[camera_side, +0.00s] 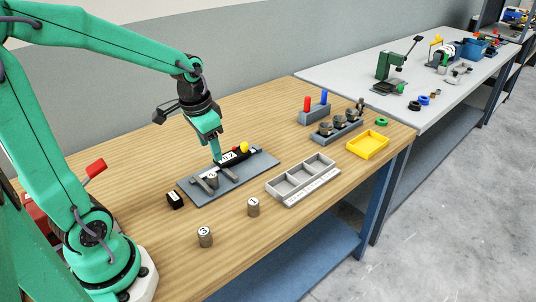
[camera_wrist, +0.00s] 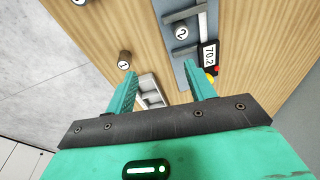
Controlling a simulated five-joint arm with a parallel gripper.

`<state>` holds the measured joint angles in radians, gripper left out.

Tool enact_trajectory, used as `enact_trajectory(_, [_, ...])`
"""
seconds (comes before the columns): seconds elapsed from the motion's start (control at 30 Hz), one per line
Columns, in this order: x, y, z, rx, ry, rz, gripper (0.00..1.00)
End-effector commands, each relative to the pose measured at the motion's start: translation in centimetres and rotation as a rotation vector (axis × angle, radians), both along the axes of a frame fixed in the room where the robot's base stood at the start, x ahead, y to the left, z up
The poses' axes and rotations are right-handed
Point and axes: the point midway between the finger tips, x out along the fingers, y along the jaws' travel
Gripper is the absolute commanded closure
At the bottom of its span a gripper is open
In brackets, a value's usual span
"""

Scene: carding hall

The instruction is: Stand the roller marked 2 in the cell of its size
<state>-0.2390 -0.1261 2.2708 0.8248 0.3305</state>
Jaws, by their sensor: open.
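The roller marked 2 (camera_wrist: 181,33) is a short grey cylinder with a white numbered top. It stands between the two grey jaws of a gauge on a blue-grey plate (camera_side: 188,192), and shows small in the side view (camera_side: 211,177). The gauge display (camera_wrist: 208,54) appears to read 70.2. My gripper (camera_side: 217,159) points down over the plate near the display. In the wrist view its fingers (camera_wrist: 160,70) are apart and empty, with the roller beyond them. A grey tray with three cells (camera_side: 303,180) lies right of the plate; its cells look empty.
The roller marked 1 (camera_side: 253,207) and the roller marked 3 (camera_side: 204,237) stand on the wooden bench in front. A yellow tray (camera_side: 368,144) and a rack of dark cups (camera_side: 337,129) stand farther right.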

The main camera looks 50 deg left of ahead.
Motion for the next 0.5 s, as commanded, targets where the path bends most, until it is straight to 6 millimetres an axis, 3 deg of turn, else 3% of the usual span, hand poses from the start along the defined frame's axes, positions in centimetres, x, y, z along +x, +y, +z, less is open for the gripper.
enact_trajectory(0.3, [1.9, 3.7, -5.1, -0.021, 0.119, -0.029, 0.46])
enact_trajectory(0.5, [2.3, 5.0, -7.3, -0.033, 0.159, -0.044, 0.46])
